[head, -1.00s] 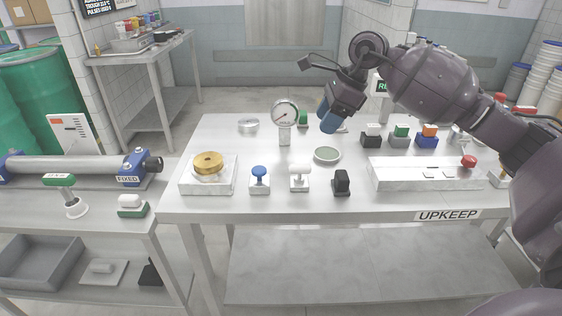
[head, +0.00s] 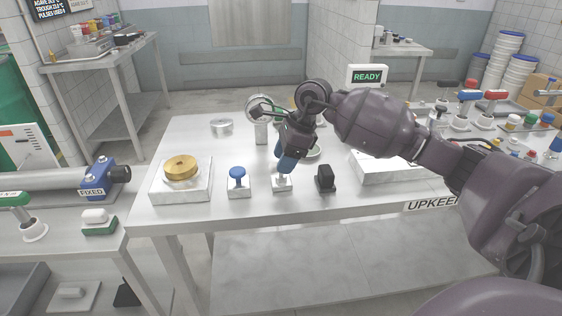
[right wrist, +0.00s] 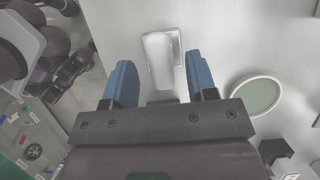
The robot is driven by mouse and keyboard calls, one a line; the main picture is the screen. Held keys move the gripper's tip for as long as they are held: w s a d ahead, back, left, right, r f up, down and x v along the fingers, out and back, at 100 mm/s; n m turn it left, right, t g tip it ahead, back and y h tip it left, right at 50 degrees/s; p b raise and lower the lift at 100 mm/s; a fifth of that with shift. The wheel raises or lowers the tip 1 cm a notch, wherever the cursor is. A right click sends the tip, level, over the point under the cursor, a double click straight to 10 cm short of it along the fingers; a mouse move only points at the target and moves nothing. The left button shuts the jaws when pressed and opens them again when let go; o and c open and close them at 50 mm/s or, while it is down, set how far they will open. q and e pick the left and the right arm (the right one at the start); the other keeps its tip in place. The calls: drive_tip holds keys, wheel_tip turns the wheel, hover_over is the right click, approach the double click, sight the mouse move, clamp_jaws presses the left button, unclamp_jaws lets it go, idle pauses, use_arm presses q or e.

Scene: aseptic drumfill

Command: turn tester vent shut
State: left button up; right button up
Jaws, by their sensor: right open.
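A small fixture with a white handle (head: 281,182) on a square pale base stands near the front of the table; no readable label marks it as the tester vent. My right gripper (head: 285,164) points down just above it, its blue fingers hiding part of it. In the right wrist view, the gripper (right wrist: 160,85) is open, with a white elongated handle (right wrist: 158,58) between and beyond the fingertips; no grip shows. The tester gauge (head: 258,108) stands behind the hand, partly covered. My left gripper is not in view.
A blue knob (head: 237,175) stands left of the white handle and a black knob (head: 325,177) right. A brass disc (head: 180,167) sits on a block farther left. A round dish (right wrist: 256,96) lies close to the right finger. A READY sign (head: 366,76) stands behind.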

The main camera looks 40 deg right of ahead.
drive_tip(key=shift+w+a+f, duration=0.1)
drive_tip(key=shift+a+f, duration=0.05)
drive_tip(key=shift+f, duration=0.3)
drive_tip(key=c, duration=0.9)
